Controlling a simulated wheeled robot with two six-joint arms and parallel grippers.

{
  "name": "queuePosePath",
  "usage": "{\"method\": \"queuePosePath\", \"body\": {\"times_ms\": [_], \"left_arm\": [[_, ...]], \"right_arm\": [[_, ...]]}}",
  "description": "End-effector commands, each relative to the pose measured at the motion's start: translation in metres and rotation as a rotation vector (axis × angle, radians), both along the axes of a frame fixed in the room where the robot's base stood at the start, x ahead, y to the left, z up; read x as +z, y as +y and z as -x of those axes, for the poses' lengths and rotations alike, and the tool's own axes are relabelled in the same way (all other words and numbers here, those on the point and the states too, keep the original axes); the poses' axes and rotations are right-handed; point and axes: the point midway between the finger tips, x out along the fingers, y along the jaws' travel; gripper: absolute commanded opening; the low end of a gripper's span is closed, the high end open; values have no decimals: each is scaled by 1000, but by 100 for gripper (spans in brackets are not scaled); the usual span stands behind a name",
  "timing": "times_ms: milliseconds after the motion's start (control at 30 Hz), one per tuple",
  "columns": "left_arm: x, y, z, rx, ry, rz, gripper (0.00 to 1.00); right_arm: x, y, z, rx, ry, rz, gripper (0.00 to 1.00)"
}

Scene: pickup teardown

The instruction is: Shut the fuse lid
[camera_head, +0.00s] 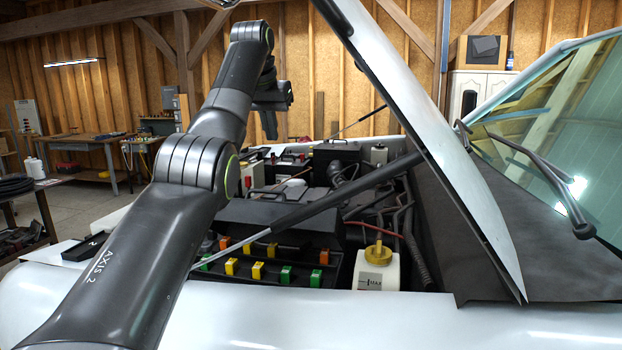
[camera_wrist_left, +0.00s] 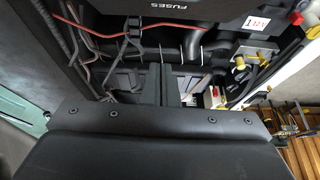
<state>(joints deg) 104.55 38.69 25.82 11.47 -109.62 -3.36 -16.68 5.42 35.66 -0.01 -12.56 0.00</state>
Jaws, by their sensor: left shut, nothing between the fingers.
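The fuse box with its rows of green, yellow and orange fuses (camera_head: 258,270) lies uncovered at the front of the engine bay in the head view. The black fuse lid (camera_head: 290,219) stands raised behind the fuses. In the left wrist view a black panel marked FUSES (camera_wrist_left: 215,12) shows upside down at the top edge, cut off by the frame. My left gripper (camera_head: 270,134) hangs above the far part of the engine bay, apart from the lid. It is shut and empty, and its fingers also show in the left wrist view (camera_wrist_left: 165,78). My right gripper is not in view.
A hood prop rod (camera_head: 318,203) runs diagonally across the bay, close to the lid. The raised hood (camera_head: 425,130) leans over the right. A white reservoir with a yellow cap (camera_head: 377,268) stands right of the fuses. The engine bay is crowded with hoses.

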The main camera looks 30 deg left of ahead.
Motion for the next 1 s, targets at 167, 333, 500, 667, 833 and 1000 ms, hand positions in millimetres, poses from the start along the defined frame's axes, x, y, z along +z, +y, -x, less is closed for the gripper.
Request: {"method": "queuePosePath", "body": {"times_ms": [167,333,500,667,833,1000], "left_arm": [[-14,7,-4,6,4,-4,0],[-42,9,-16,5,7,-4,0],[-73,13,-30,4,6,-3,0],[-95,15,-36,5,0,-3,0],[-101,13,-27,5,0,-3,0],[-107,11,-18,5,1,-3,0]], "right_arm": [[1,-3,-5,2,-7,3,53],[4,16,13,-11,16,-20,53],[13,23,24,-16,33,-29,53],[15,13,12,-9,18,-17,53],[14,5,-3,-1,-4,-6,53],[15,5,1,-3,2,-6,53]]}}
